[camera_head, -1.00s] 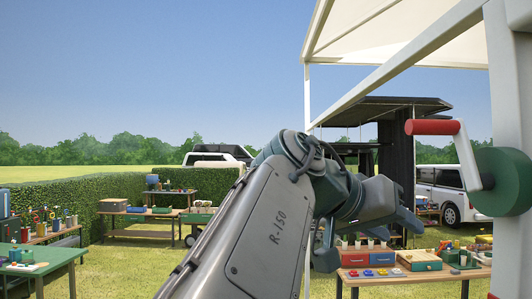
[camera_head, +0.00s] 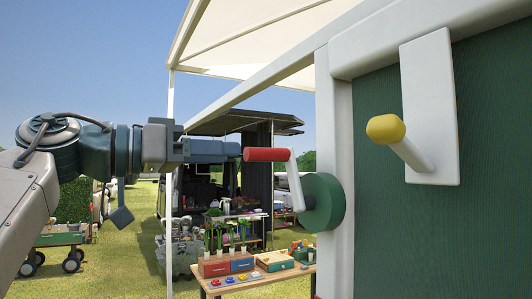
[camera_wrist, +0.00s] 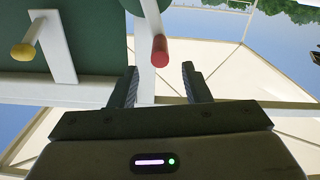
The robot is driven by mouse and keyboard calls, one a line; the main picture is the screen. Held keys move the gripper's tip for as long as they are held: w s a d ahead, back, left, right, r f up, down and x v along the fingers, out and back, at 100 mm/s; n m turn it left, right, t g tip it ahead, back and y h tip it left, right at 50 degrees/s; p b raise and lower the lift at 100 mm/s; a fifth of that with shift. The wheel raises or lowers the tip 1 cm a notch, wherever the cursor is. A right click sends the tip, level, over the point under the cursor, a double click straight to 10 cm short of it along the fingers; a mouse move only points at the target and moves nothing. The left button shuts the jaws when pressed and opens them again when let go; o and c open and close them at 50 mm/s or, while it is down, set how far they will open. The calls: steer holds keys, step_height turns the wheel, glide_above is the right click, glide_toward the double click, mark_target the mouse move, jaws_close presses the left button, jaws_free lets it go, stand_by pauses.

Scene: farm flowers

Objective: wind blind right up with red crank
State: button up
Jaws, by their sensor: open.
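The red crank handle (camera_head: 265,154) sits on a white crank arm (camera_head: 295,183) joined to a green drum (camera_head: 323,202) on a white post. My gripper (camera_head: 238,150) points right in the head view, with its tips close to the handle's free end. In the wrist view, my gripper (camera_wrist: 160,70) is open and empty. The red handle (camera_wrist: 160,50) shows there just beyond the fingertips, roughly centred between them. I cannot tell which part is the blind; a dark green panel (camera_head: 460,220) in a white frame stands at the right, and a cream canopy (camera_head: 255,45) spreads above.
A yellow-knobbed lever (camera_head: 386,128) on a white plate sticks out from the panel. A table (camera_head: 262,286) with coloured boxes stands below the crank. A green cart (camera_head: 62,238) stands on the grass at lower left. Air around the handle looks clear.

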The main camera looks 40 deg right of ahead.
mark_target(286, 155)
steer(key=p+x, duration=0.1)
steer(key=x, duration=0.7)
steer(key=shift+d, duration=0.4)
jaws_close()
